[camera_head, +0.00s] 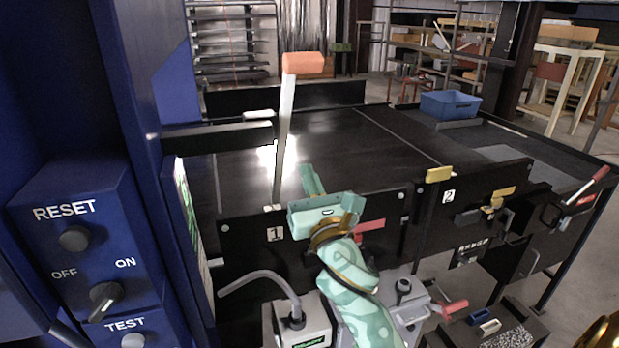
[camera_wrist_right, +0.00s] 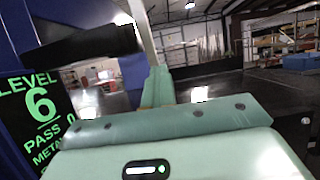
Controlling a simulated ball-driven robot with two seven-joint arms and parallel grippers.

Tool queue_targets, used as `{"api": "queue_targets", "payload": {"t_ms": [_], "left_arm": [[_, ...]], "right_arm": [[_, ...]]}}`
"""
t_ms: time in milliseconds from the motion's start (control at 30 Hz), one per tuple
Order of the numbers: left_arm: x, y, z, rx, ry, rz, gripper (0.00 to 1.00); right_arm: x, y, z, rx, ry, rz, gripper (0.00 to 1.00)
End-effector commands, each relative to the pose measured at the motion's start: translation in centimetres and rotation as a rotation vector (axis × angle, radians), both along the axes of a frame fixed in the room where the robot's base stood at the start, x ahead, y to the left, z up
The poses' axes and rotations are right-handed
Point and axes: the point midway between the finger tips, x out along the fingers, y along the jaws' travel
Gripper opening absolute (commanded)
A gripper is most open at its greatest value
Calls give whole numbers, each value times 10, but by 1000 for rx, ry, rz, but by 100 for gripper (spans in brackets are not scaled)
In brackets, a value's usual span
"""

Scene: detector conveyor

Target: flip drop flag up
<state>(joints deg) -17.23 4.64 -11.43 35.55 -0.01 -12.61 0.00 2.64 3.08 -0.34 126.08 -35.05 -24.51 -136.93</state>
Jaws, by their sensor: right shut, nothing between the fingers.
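The drop flag is a pale, thin pole (camera_head: 284,130) with an orange block (camera_head: 303,63) at its top. It stands nearly upright, leaning slightly right, at the panel marked 1 (camera_head: 274,234). My right gripper (camera_head: 312,180) is shut and empty, just right of the pole's lower part. In the right wrist view, the shut fingers (camera_wrist_right: 158,88) point at the pole (camera_wrist_right: 143,30), which rises above them and leaves the frame at the top. I cannot tell whether they touch it. The orange block is outside the wrist view. My left gripper is not in view.
A blue control box (camera_head: 80,240) with knobs stands close on the left. A green-lettered display (camera_wrist_right: 38,115) is beside the gripper in the wrist view. A red handle (camera_head: 369,227) sits right of panel 1. A blue bin (camera_head: 450,105) stands beyond the dark conveyor (camera_head: 350,150).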

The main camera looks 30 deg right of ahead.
Motion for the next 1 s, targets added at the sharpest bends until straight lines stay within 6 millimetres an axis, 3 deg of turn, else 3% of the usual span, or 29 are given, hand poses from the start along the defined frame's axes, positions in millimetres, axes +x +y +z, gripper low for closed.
{"api": "queue_targets", "payload": {"t_ms": [800,867,1000], "left_arm": [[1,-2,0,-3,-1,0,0],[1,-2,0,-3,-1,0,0],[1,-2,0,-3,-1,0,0]], "right_arm": [[0,0,0,0,0,0,0],[0,0,0,0,0,0,12],[0,0,0,0,0,0,51]]}}
